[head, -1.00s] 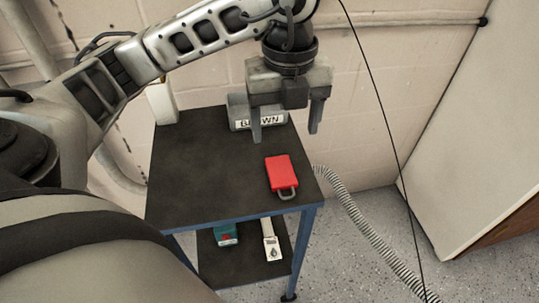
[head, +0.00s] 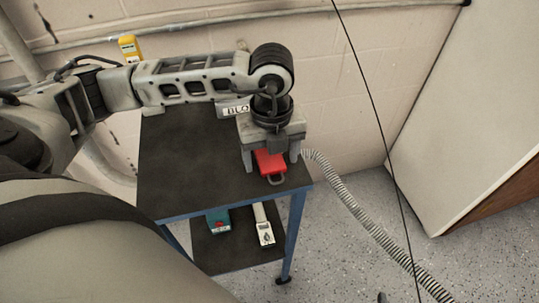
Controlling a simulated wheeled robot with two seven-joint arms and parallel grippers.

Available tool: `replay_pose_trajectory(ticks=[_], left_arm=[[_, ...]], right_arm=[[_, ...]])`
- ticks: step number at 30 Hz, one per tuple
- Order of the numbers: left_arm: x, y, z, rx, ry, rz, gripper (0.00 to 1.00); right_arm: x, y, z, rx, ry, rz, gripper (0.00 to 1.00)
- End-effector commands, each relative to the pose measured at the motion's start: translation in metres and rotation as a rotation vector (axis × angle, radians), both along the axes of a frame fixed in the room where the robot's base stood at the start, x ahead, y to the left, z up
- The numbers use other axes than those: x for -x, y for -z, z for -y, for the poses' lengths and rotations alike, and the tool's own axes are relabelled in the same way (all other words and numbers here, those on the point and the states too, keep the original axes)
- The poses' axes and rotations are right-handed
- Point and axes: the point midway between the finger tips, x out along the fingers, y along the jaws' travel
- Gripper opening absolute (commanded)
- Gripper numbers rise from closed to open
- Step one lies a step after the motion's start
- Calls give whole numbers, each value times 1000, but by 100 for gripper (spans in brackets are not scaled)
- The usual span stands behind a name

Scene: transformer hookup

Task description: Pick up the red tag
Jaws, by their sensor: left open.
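The red tag (head: 269,164) lies flat on the dark top of the small blue-framed cart (head: 190,165), near its right front corner. A grey loop sticks out from the tag's near end. My left gripper (head: 271,162) points down over the tag with its jaws open. One finger shows on each side of the tag, and the gripper body hides the tag's far part. I cannot tell whether the fingers touch it or how high they are above the cart top. My right gripper is not in view.
A grey block with a white label (head: 234,110) stands at the cart's back, partly hidden by my arm. A yellow device (head: 130,48) is at the back left. A teal item (head: 218,220) and a white tool (head: 263,226) lie on the lower shelf. A ribbed hose (head: 350,212) runs right of the cart.

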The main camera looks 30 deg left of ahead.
Motion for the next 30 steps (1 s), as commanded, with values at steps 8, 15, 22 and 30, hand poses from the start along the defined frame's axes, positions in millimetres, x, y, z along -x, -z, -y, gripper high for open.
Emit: replay_pose_trajectory(ticks=[8,15,22,30], left_arm=[[0,0,0,0,0,0,39],[0,0,0,1,0,1,24],[-1,-5,0,1,-1,2,24],[6,-40,-4,-1,-1,3,24]], right_arm=[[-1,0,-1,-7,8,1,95],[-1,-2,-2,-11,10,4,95],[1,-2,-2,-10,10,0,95],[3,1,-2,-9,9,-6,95]])
